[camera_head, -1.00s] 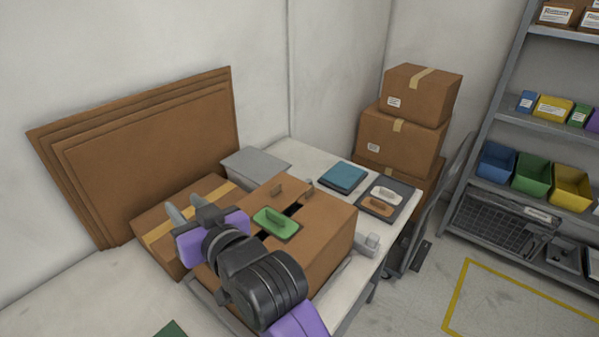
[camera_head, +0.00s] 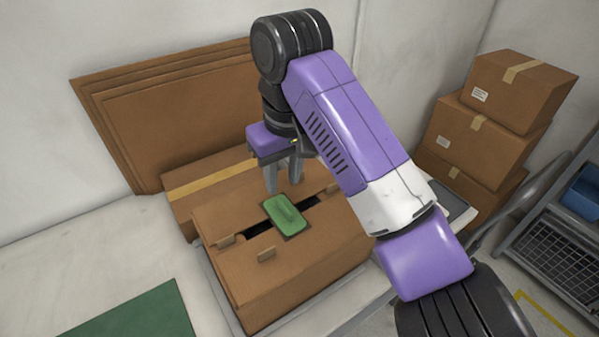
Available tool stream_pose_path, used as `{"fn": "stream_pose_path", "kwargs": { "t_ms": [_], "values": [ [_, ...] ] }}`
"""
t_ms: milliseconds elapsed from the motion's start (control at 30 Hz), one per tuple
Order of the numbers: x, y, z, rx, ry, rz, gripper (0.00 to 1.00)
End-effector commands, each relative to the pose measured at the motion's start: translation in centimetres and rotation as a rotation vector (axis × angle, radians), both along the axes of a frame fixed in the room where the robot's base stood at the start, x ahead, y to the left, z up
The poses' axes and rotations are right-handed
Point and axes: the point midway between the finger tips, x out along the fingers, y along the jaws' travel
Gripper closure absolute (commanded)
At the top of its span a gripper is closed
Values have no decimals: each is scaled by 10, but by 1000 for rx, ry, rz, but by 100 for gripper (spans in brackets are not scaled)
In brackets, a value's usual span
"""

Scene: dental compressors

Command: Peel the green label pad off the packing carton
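The green label pad (camera_head: 287,214) lies on top of the packing carton (camera_head: 290,270), across the dark slot between its top flaps. My gripper (camera_head: 284,188) points down just behind the pad, over the far part of the carton top. Its two grey fingers are apart with a gap between them, and I see nothing held. Whether the fingertips touch the carton cannot be told.
A green mat (camera_head: 135,315) lies at the front left of the white table (camera_head: 90,265). Stacked boxes (camera_head: 485,120) stand at right.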

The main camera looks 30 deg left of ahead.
Motion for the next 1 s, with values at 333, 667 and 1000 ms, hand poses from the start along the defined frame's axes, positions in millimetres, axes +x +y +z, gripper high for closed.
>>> {"fn": "stream_pose_path", "kwargs": {
  "t_ms": [333, 667, 1000],
  "values": [
    [-2, -5, -31, -32, 14, -3, 67],
    [0, 0, -72, -30, 12, -3, 67],
    [0, 1, -79, -28, 10, -1, 67]
  ]
}}
